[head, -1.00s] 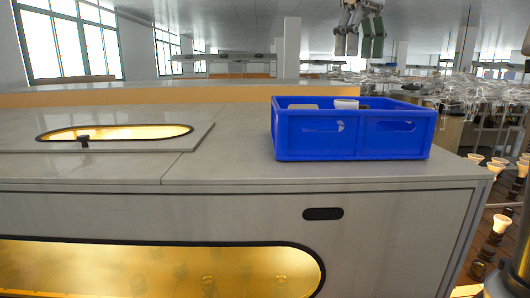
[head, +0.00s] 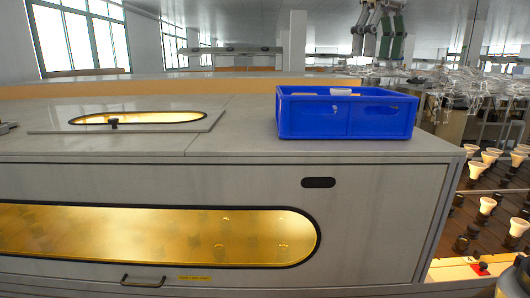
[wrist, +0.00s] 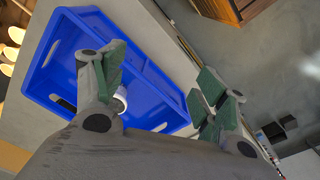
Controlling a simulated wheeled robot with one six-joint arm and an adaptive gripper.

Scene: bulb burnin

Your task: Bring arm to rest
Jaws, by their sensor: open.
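My gripper (head: 379,42) hangs at the top of the head view, above and behind the blue crate (head: 345,122). Its green-padded fingers are apart and nothing is between them. In the wrist view my gripper (wrist: 165,85) is also open, with the blue crate (wrist: 160,78) below and to the left. A small white round item (wrist: 121,98) shows inside the crate, partly hidden by a finger. In the head view only the tops of items show over the crate rim.
The crate stands on a grey cabinet top (head: 240,145) with a lit window (head: 150,235) in its front. A hatch lid (head: 140,122) lies at left. At right, several bulbs (head: 487,205) stand on a rack. A red button (head: 480,268) is at lower right.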

